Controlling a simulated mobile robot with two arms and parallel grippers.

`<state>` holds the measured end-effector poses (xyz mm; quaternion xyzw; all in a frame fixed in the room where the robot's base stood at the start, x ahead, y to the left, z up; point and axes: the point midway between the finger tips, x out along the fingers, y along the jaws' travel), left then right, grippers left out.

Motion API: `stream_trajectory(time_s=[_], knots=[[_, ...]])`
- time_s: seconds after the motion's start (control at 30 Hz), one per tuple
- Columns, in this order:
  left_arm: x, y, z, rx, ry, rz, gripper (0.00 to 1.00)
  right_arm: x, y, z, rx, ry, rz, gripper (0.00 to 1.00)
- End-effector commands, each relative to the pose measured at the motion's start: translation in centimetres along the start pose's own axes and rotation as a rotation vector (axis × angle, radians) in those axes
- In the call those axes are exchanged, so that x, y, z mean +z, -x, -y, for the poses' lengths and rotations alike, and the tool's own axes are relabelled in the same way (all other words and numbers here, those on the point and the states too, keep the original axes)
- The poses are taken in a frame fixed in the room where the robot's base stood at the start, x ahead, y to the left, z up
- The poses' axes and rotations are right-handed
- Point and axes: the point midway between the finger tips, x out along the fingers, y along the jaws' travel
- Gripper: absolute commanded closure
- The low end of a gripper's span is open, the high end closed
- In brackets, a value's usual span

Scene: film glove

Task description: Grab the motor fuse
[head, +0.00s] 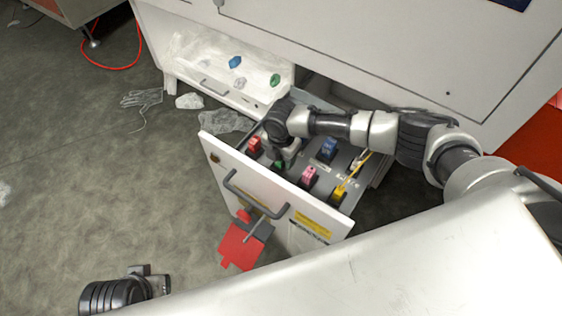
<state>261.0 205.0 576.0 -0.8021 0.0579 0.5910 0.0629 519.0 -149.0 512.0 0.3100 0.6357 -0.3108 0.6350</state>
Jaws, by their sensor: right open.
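The open drawer (209,141) holds several coloured fuse-like blocks on a grey panel. They are a red block (254,146), a green block (280,165), a pink block (309,177), a blue block (328,148) and a yellow block (338,194). Their labels are too small to read, so I cannot tell which is the motor fuse. My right gripper (284,156) is open and points down into the drawer, just above or around the green block; contact is unclear. My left gripper (150,275) is low at the left, over the floor, far from the drawer.
A yellow cable (352,176) runs to the yellow block. A film-covered compartment (220,62) is behind. Floor at left is mostly free.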

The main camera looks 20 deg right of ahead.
Motion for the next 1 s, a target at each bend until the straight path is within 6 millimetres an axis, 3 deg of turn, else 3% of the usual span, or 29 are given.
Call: stream_trajectory(time_s=[0.33,0.67,1.0], knots=[[0.02,0.67,0.03,-0.001,0.000,-0.003,0.57,0.00,-0.50,-0.02,0.001,0.000,0.000,0.46],[0.02,0.65,0.03,-0.001,0.001,-0.003,0.57,0.02,-0.48,-0.01,0.001,0.000,0.000,0.97],[-0.05,0.72,0.03,-0.001,0.001,-0.005,0.57,0.04,-0.21,-0.03,0.001,0.000,0.000,0.99]])
